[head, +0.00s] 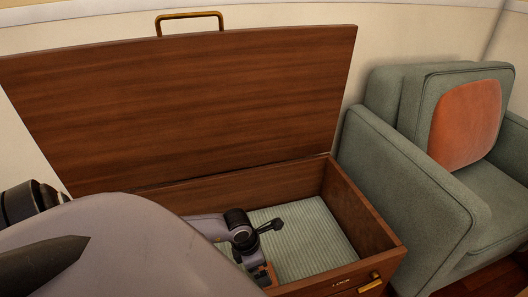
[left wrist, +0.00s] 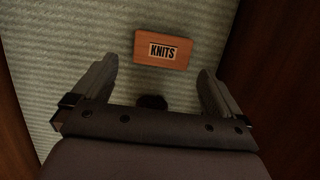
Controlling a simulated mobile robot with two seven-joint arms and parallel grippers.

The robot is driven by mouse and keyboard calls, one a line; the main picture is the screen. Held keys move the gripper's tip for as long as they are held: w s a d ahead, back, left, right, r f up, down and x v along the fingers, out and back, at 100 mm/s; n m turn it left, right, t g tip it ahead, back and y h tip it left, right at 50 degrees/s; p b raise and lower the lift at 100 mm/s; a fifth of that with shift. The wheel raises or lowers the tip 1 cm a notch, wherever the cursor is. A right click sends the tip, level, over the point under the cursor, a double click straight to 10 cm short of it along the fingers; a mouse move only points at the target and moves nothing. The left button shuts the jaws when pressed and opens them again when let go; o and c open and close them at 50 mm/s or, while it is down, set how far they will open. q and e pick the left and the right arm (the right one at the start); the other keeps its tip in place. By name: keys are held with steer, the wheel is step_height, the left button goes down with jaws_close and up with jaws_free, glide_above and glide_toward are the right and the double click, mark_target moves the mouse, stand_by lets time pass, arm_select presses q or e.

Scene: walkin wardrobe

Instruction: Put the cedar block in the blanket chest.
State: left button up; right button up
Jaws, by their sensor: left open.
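The blanket chest (head: 372,215) stands open with its wooden lid (head: 190,95) raised. My left arm reaches into it, and my left gripper (head: 268,250) is low inside, over the pale green ribbed lining or cloth. In the left wrist view the gripper (left wrist: 157,66) is open and empty. The cedar block (left wrist: 163,61), orange-brown with a "KNITS" label, lies flat on the ribbed surface just beyond and between the fingertips. In the head view only a small orange-brown part shows beside the gripper; the arm hides the rest. My right gripper is not in view.
A green armchair (head: 405,160) with an orange cushion (head: 466,122) stands close to the chest's right side. The chest's walls surround the gripper. The ribbed floor (head: 315,220) to the gripper's right is clear. A brass handle (head: 189,22) tops the lid.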

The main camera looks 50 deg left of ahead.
arm_select(q)
steer(key=p+v, duration=0.1)
steer(key=v, duration=0.4)
steer(key=shift+s+r+p, duration=0.1)
steer(key=shift+r+p, duration=0.2)
steer(key=shift+p, duration=0.05)
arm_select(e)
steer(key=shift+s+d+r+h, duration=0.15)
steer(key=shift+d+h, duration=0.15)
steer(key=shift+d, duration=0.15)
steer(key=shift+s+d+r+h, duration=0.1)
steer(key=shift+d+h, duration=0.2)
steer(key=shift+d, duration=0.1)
